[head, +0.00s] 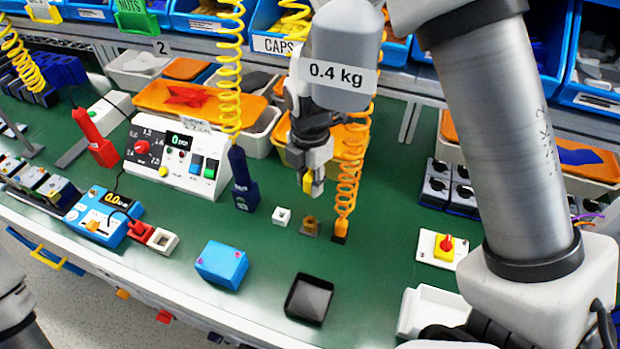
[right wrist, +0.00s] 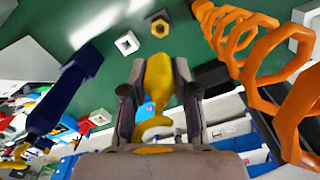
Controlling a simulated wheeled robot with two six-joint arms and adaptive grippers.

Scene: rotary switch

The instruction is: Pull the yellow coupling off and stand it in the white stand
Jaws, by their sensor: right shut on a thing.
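My right gripper (head: 313,184) is shut on the yellow coupling (head: 307,182) and holds it above the green bench. In the right wrist view the coupling (right wrist: 158,78) sits between the two fingers (right wrist: 157,100), which hide part of its sides. The brass hexagonal fitting (head: 311,222) stands on a small plate below the gripper, with a visible gap to the coupling. It also shows in the right wrist view (right wrist: 159,28). The white stand (head: 281,216), a small block with an empty square opening, is left of the fitting; the right wrist view shows it too (right wrist: 127,42). My left gripper is out of view.
An orange coiled hose (head: 348,185) hangs close right of the gripper. A dark blue tool (head: 242,180) on a yellow coil stands to the left. A blue box (head: 221,265) and a black tray (head: 309,298) lie in front.

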